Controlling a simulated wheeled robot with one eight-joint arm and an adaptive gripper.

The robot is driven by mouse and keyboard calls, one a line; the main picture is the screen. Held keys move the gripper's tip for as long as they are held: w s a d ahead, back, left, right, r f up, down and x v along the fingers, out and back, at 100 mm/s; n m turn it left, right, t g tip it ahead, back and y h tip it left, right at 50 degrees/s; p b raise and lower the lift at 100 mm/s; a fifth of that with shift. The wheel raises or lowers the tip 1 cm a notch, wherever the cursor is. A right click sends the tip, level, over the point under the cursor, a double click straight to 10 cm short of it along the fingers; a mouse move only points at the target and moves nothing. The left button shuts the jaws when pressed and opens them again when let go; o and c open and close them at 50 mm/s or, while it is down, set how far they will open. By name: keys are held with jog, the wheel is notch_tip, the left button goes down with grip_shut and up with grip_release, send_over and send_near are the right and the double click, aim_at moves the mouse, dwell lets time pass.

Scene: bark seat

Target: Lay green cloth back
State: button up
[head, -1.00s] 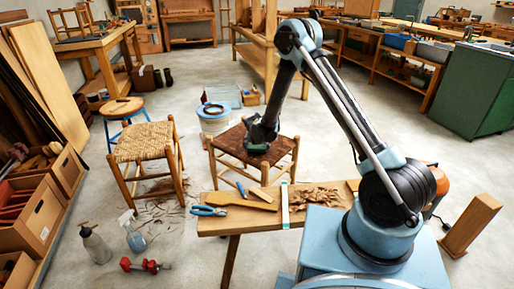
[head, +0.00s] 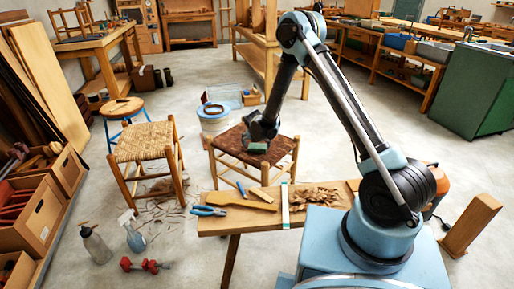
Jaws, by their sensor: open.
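A small dark green patch (head: 257,148), which looks like the green cloth, shows at the middle of the brown woven bark seat (head: 230,143) of a wooden stool. My gripper (head: 260,139) is just above and behind this patch, pointing down at the seat. The jaws are open, but the fingertips are small and dark here. I cannot tell whether they touch the cloth. My gripper hides part of the seat's back right.
A wooden bench (head: 232,222) in front bears blue-handled pliers (head: 208,211), a wooden board (head: 243,200), a pale strip (head: 285,206) and shavings (head: 316,197). A straw-seat stool (head: 145,143) stands left. A white-blue bucket (head: 214,120) is behind the bark seat.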

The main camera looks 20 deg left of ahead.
jog(key=v, duration=0.9)
jog(key=shift+r, duration=0.2)
jog(key=shift+d, duration=0.1)
jog(key=d+r+m+g+h, duration=0.1)
jog(key=d+r+m, duration=0.8)
jog(key=d+r, duration=0.65)
jog(key=s+d+r+m, duration=0.3)
jog(key=d+m, duration=0.1)
jog(key=d, duration=0.4)
jog(key=s+d+r+m, duration=0.3)
jog(key=d+m, duration=0.1)
jog(key=d, duration=0.4)
jog(key=s+d+r+m+g, duration=0.2)
jog(key=s+d+r+m, duration=0.1)
jog(key=s+d+m, duration=0.95)
jog(key=s+d+f+m, duration=0.2)
jog(key=s+d+m, duration=0.1)
jog(key=s, duration=0.5)
jog(key=s+d+f+m, duration=0.3)
jog(key=s+m, duration=0.2)
jog(key=s, duration=0.4)
jog(key=shift+d+f+g, duration=0.25)
jog(key=shift+d+g, duration=0.1)
jog(key=shift+g, duration=0.05)
